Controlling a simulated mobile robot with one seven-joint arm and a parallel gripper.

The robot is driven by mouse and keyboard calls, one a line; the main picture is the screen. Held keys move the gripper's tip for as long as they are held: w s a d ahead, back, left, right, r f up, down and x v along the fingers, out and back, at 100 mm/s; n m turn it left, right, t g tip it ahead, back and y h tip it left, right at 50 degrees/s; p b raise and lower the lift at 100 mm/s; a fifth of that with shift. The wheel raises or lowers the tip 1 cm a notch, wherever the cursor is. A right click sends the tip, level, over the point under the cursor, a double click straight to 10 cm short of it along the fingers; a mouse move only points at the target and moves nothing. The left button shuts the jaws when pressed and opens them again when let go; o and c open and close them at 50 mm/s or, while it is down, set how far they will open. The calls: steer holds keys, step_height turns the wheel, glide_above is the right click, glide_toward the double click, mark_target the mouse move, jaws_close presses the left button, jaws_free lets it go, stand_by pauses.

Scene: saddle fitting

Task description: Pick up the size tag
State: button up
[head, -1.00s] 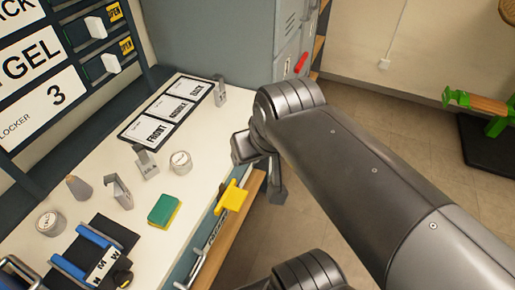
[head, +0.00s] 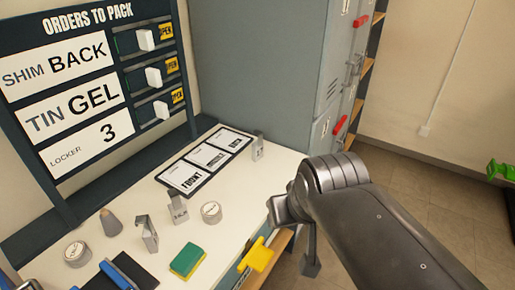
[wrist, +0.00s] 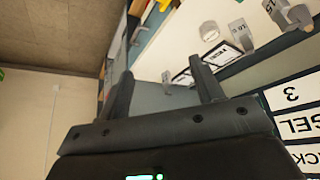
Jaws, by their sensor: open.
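I cannot tell for sure which thing is the size tag; no piece is readable as one. My gripper (wrist: 164,80) is open in the wrist view, with nothing between its fingers. In the head view my gripper is mostly hidden behind my arm, beyond the bench's right edge. Small grey metal pieces stand on the white bench (head: 225,235): a bent clip (head: 147,233), a labelled bracket (head: 179,208) and another upright piece (head: 257,148) near the locker. A yellow piece (head: 257,255) sits at the bench's front edge.
A black-framed card board (head: 206,161) lies behind. The orders board (head: 85,85) rises at left, and a grey locker (head: 262,70) stands behind.

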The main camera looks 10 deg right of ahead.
steer(key=w+r+m+h, duration=0.15)
steer(key=w+r, duration=0.45)
steer(key=w, duration=0.7)
steer(key=m+g+h, duration=0.2)
steer(key=m+g, duration=0.1)
steer(key=m, duration=0.6)
glide_above(257, 132)
steer(key=s+a, duration=0.2)
steer(key=a, duration=0.1)
step_height(257, 132, down, 16)
steer(key=r, duration=0.1)
steer(key=x, duration=1)
steer(key=shift+d+f, duration=0.1)
steer(key=shift+f, duration=0.2)
steer(key=shift+c, duration=0.2)
jaws_close()
